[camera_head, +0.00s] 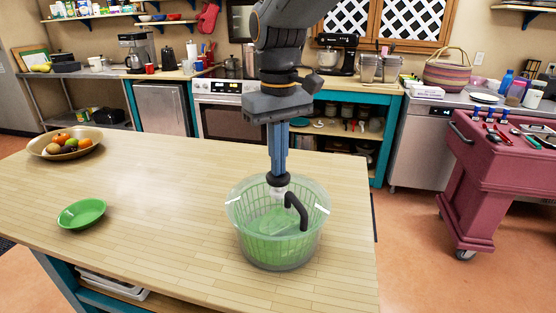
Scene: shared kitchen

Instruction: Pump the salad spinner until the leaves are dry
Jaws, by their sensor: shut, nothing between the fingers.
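The salad spinner (272,249) stands upright on the wooden table near its right front corner. It has a clear outer bowl, a green slotted basket and a black curved handle (302,212) on top. Pale green shapes show inside, but I cannot make out separate leaves or whether they are wet. My gripper (279,180) points straight down over the spinner, its blue fingers shut with nothing between them. The fingertips are at the black round knob on the lid, left of the handle. I cannot tell whether they touch it.
A green bowl (82,213) and a fruit bowl (40,148) stand on the left of the table (165,235). The table between them and the spinner is clear. A maroon tool cart (500,180) stands beyond the table's right edge. A stove (228,113) and counters line the back.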

